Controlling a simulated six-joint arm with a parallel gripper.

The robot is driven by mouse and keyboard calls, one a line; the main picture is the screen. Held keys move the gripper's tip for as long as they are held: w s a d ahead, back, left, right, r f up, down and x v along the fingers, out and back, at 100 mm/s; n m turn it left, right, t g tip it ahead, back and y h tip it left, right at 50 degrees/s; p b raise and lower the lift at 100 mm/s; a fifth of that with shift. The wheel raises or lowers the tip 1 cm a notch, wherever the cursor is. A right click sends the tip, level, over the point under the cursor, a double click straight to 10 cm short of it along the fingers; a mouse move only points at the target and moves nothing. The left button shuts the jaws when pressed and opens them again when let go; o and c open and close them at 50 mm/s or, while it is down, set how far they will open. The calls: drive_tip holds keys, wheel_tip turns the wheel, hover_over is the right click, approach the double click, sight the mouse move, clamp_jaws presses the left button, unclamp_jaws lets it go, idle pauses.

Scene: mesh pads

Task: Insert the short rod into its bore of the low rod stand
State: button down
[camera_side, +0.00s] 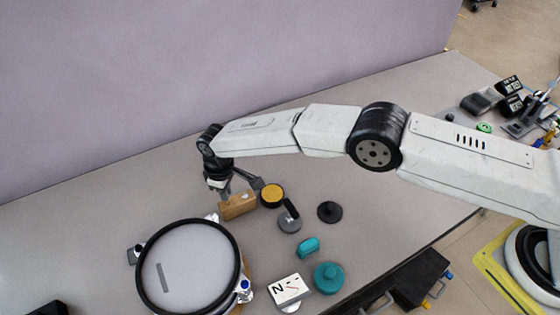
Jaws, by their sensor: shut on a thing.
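My gripper (238,190) points down at a small wooden block (236,208) left of the picture's middle. The block seems to be the low rod stand, but its bore cannot be made out. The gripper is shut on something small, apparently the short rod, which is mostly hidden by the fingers. The fingertips are close over the block's top. I cannot tell whether the rod touches the block or is in its bore.
A round mesh pad (205,255) with a black rim lies front left. A yellow-topped disc (272,194), a grey disc (289,224) with a black handle, a black disc (330,212), teal pieces (328,278) and a white marked block (289,288) stand to the right. The wall is behind.

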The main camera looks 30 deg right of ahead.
drive_tip(key=shift+f, duration=0.6)
drive_tip(key=shift+f, duration=0.1)
drive_tip(key=c, duration=0.6)
unclamp_jaws()
drive_tip(key=shift+r, duration=3.9)
